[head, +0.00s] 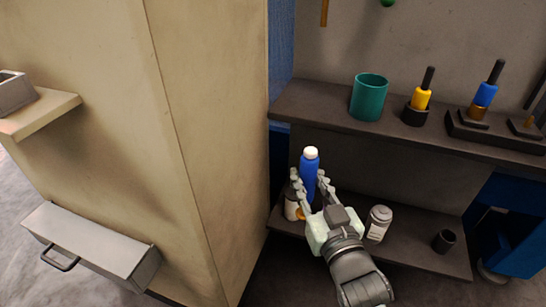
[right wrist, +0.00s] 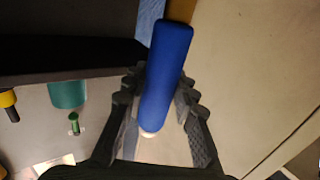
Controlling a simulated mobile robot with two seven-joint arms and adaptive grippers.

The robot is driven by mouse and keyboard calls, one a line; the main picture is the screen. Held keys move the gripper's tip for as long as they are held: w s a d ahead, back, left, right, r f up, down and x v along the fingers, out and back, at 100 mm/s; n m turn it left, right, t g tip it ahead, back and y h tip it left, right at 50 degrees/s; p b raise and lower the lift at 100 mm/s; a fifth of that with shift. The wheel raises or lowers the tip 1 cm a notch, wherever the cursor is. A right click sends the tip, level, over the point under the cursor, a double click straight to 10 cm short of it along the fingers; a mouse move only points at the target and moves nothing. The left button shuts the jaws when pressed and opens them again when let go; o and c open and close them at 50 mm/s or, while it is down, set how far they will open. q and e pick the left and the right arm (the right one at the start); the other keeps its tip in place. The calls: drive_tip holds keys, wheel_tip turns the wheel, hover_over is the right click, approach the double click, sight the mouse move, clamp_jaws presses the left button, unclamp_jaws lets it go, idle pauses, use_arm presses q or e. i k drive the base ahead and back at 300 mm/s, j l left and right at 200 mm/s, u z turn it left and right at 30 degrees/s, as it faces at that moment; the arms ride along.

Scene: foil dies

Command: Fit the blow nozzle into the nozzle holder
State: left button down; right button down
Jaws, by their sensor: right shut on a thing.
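A blue cylinder with a pale end (head: 308,177), which looks like the blow nozzle, stands roughly upright in my right gripper (head: 311,190), at the left end of the lower shelf. The right wrist view shows the blue cylinder (right wrist: 165,75) between both fingers of the right gripper (right wrist: 160,95), which are shut on it. Its lower part is hidden in the head view. A small dark open cup (head: 444,241) stands empty-looking at the lower shelf's right end; it may be the nozzle holder, but I cannot tell for sure. My left gripper is not in view.
The upper shelf (head: 310,103) holds a teal cup (head: 369,97), a yellow-handled tool (head: 421,98) and a blue-handled tool (head: 486,94). A grey-lidded jar (head: 378,224) stands on the lower shelf, right of my gripper. A beige cabinet (head: 200,120) rises close on the left.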

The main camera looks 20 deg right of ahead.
sight(440, 247)
drive_tip(key=z, duration=1.25)
